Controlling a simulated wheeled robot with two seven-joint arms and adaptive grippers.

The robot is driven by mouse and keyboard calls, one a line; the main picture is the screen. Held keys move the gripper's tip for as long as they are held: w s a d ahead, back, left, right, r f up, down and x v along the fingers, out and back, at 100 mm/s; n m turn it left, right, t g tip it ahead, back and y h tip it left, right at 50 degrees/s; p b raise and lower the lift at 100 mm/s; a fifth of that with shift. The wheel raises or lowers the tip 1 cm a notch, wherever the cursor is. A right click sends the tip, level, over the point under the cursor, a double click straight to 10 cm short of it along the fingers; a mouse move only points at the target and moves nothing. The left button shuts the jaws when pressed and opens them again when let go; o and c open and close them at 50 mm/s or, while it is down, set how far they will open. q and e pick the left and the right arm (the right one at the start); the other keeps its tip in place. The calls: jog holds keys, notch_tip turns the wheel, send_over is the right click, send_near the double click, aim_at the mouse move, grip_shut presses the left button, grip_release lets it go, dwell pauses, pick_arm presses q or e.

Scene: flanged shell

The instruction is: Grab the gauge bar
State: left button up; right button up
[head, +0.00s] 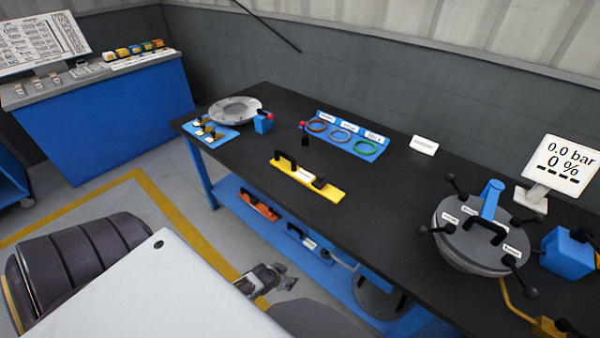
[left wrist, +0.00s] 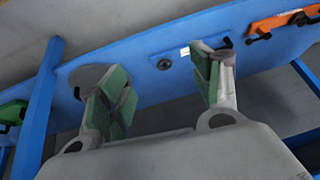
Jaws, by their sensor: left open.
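A yellow bar (head: 330,192) with a black handle and a small white label lies flat on the dark bench top, near its front edge. It looks like the gauge bar, but its label is too small to read. An orange bar (head: 259,205) with a black handle sits on the blue lower shelf; it also shows in the left wrist view (left wrist: 285,21). My left gripper (head: 276,279) is in front of the bench, below and apart from the yellow bar. In the left wrist view its green-padded fingers (left wrist: 165,88) are spread, with nothing between them. My right gripper is not in view.
The flanged shell (head: 470,247) with clamp knobs stands at the right of the bench. A blue ring tray (head: 361,146), a grey flange (head: 235,110) and a display (head: 563,166) are also on the bench. The blue lower shelf (head: 228,190) runs beneath the bench top.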

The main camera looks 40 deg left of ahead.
pick_arm(q)
jog(key=w+d+r+t+p, duration=0.1)
jog(key=w+r, duration=0.2)
jog(key=r, duration=0.7)
jog(key=w+d+r+t+h, duration=0.1)
jog(key=w+r+t, duration=0.15)
jog(key=r, duration=0.75)
jog(key=w+d+r+p, duration=0.1)
jog(key=w+r, duration=0.3)
jog(key=r, duration=0.6)
jog(key=w+a+r+t, duration=0.1)
jog(key=a, duration=0.1)
jog(key=w+a+r+t, duration=0.1)
jog(key=w+a+r, duration=0.1)
jog(key=w+a+r+t, duration=0.2)
jog(key=a, duration=0.1)
jog(key=shift+w+r+h, duration=0.15)
jog(key=shift+w+h, duration=0.1)
jog(key=shift+h, duration=0.05)
jog(key=shift+w+a+r+t, duration=0.15)
jog(key=shift+a+r+t, duration=0.1)
jog(key=shift+a+r, duration=0.05)
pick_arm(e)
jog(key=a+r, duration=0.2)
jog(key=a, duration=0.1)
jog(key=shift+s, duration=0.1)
pick_arm(q)
jog(key=shift+w, duration=0.1)
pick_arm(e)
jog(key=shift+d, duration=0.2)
